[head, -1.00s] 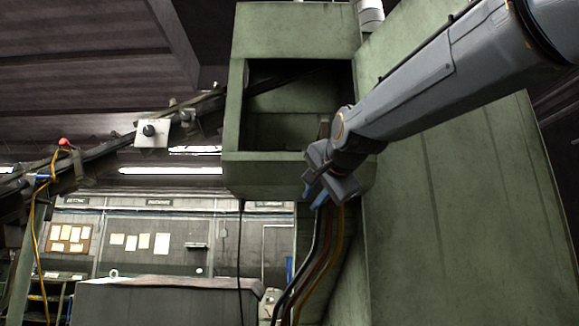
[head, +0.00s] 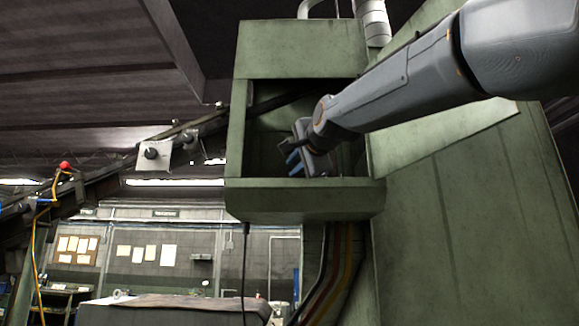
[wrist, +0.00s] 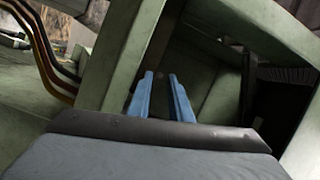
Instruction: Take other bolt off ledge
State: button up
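My gripper (head: 291,160) is inside the open front of a green machine housing (head: 300,42), above its lower front lip (head: 300,199). In the wrist view my gripper (wrist: 160,78) shows two blue fingers apart, with nothing visible between them. They point into the recess between green walls. I cannot make out a bolt in either view. The lip is the only ledge-like edge I can see, and the recess floor behind it is mostly hidden.
Green side walls frame the recess closely. A dark inclined rail (head: 100,158) runs in from the left, with a white control box (head: 153,152) on it. Cables (head: 335,262) hang below the housing; they also show at the upper left of the wrist view (wrist: 45,55).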

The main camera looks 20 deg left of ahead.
jog(key=shift+w+a, duration=0.35)
jog(key=shift+w, duration=0.1)
grip_shut()
jog(key=shift+r, duration=0.15)
notch_tip(320, 180, up, 10)
dwell(0.5)
